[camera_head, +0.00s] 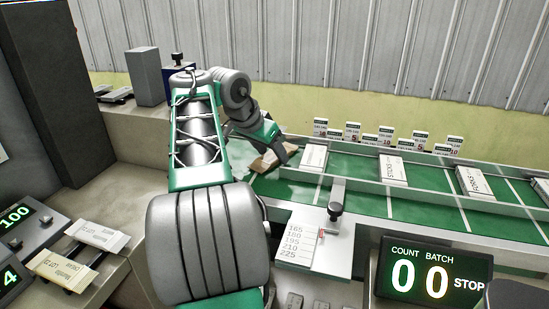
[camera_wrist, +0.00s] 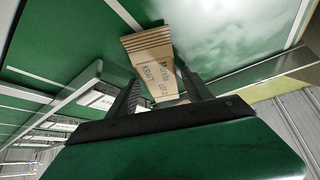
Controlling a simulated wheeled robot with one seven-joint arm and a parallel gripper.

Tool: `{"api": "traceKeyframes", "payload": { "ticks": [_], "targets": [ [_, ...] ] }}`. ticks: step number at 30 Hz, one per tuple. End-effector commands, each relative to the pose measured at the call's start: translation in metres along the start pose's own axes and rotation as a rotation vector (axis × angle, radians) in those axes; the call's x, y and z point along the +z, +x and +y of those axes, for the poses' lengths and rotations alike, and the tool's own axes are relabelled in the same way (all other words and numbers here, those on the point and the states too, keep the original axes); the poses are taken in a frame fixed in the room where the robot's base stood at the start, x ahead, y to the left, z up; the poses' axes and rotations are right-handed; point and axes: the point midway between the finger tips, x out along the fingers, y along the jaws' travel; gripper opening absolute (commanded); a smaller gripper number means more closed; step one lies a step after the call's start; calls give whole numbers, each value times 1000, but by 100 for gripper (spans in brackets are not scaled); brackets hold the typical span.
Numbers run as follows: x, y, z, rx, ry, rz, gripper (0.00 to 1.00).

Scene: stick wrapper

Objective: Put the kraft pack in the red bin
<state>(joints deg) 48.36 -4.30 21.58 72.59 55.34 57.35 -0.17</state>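The kraft pack (camera_wrist: 154,66) is a brown bundle with printed lettering. In the wrist view it sits between the two fingers of my gripper (camera_wrist: 158,80), which appear to press on its sides. In the head view the kraft pack (camera_head: 268,160) shows tilted at the left end of the green conveyor, partly hidden by my gripper (camera_head: 280,152). I cannot tell whether it touches the belt. No red bin shows in either view.
White packs (camera_head: 393,169) lie spaced along the green conveyor (camera_head: 430,205) to the right. Small numbered cards (camera_head: 387,134) stand behind it. A counter display (camera_head: 433,275) is at front right. More packs (camera_head: 97,235) lie on the left bench. A grey block (camera_head: 146,76) stands behind.

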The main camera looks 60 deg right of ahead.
Motion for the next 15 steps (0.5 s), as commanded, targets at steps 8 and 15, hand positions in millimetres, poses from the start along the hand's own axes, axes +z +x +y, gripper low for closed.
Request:
{"api": "traceKeyframes", "payload": {
  "ticks": [8, 15],
  "targets": [
    [0, 0, 0, 0, -1, 0, 35],
    [0, 0, 0, 0, -1, 0, 15]
  ]
}}
